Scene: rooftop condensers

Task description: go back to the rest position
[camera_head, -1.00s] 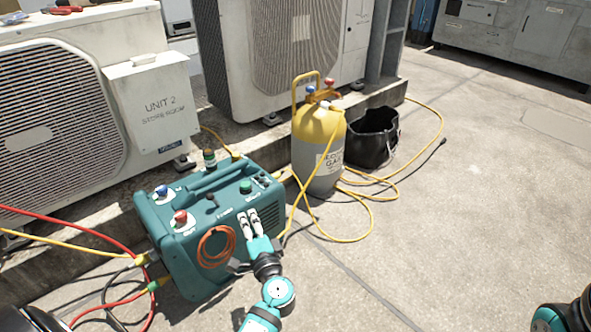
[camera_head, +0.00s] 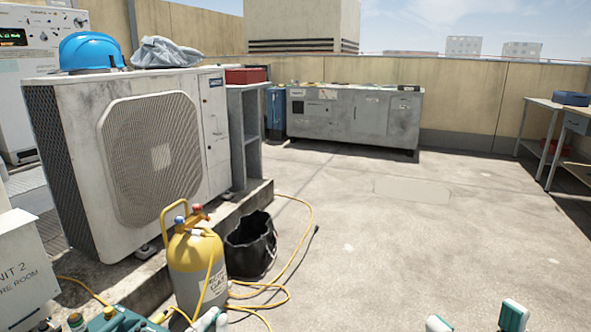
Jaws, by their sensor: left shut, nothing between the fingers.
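My left gripper (camera_head: 211,320) shows only at the bottom edge, left of the middle. Its pale fingertips are close together, shut and empty, just in front of the base of the yellow-and-grey gas cylinder. The rest of that arm is below the frame.
The gas cylinder (camera_head: 190,262) and a black bucket (camera_head: 250,244) stand beside the condenser (camera_head: 150,160), with a yellow hose (camera_head: 301,247) looping on the floor. A teal machine (camera_head: 118,322) is cut off lower left. Open concrete lies right; a metal cabinet (camera_head: 355,120) stands at the back.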

